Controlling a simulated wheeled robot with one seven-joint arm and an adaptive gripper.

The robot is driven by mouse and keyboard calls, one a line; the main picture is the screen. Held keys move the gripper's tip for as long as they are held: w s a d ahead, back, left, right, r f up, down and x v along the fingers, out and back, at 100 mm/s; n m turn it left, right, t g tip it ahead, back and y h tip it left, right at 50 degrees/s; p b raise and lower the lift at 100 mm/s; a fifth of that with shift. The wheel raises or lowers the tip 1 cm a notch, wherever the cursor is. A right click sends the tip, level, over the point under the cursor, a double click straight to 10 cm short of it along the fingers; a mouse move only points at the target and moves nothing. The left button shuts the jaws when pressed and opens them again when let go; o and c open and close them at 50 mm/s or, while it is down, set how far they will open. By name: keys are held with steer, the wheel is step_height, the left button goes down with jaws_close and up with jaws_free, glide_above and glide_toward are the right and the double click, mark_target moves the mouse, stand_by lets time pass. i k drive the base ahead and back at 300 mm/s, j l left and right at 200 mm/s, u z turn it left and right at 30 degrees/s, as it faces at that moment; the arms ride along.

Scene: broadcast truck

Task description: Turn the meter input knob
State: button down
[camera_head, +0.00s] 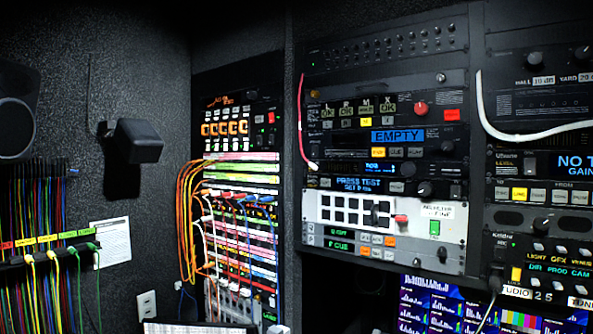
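Several knobs show on the rack units, and I cannot tell from the labels which one is the meter input knob. A black knob (424,188) sits right of the blue PRESS TEST display (359,184). In the right rack, a dark knob (541,223) sits above the LIGHT, GFX row, and another dark knob (535,58) is near the top. My gripper is not in view, so whether it is open or shut does not show.
A narrow rack with orange and coloured patch cables (190,215) stands left of centre. More cables (45,250) hang at the far left. A white cable (530,134) crosses the right rack. Lit screens (435,305) sit below the middle rack.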

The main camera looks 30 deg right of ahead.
mark_target(421, 109)
steer(key=z, duration=1.15)
